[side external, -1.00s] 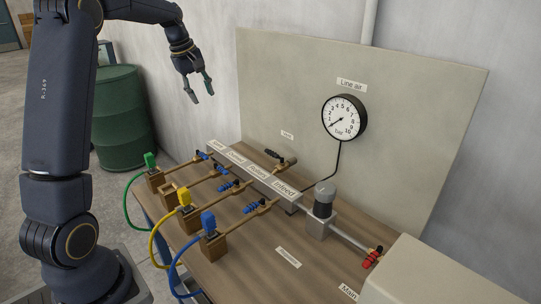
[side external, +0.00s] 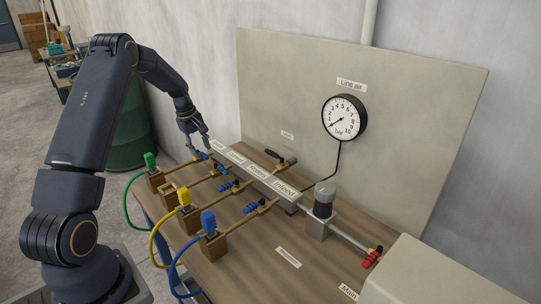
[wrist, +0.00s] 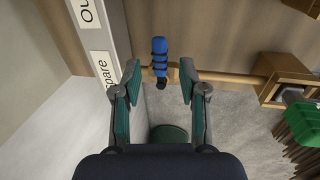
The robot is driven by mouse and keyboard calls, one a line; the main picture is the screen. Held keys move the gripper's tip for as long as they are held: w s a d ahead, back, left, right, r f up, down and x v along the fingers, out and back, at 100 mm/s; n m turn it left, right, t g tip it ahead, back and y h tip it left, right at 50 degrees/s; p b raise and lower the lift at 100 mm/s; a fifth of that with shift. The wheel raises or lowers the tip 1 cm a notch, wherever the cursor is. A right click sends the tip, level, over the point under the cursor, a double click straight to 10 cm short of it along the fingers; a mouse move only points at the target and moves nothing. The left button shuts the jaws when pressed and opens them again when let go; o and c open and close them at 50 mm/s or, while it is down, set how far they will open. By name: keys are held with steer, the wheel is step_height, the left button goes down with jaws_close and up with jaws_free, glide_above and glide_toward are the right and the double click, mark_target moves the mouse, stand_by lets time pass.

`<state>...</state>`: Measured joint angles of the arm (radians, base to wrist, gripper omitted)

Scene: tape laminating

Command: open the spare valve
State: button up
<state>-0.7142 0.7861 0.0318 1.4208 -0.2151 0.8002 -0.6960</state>
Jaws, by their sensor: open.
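The spare valve's blue handle (wrist: 160,54) shows in the wrist view beside the label ending "pare" (wrist: 106,75). The handle lies crosswise to its brass pipe (wrist: 228,77). In the side view the handle (side external: 202,155) is small at the far end of the manifold, partly hidden by my gripper (side external: 204,143). In the wrist view my gripper (wrist: 159,72) is open, one finger on each side of the handle's lower end. A gap shows on both sides. I cannot tell how far the fingertips are above the handle.
The grey manifold (side external: 269,179) runs close beside one finger. Other blue-handled valves (side external: 229,187) stand nearby. Wooden blocks carry green (side external: 150,160), yellow (side external: 184,197) and blue (side external: 208,221) plugs with hoses. The gauge (side external: 344,118) reads near zero. A green drum (side external: 130,135) stands behind.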

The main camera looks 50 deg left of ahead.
mark_target(203, 156)
steer(key=shift+w+f, duration=0.25)
steer(key=shift+f, duration=0.85)
jaws_close()
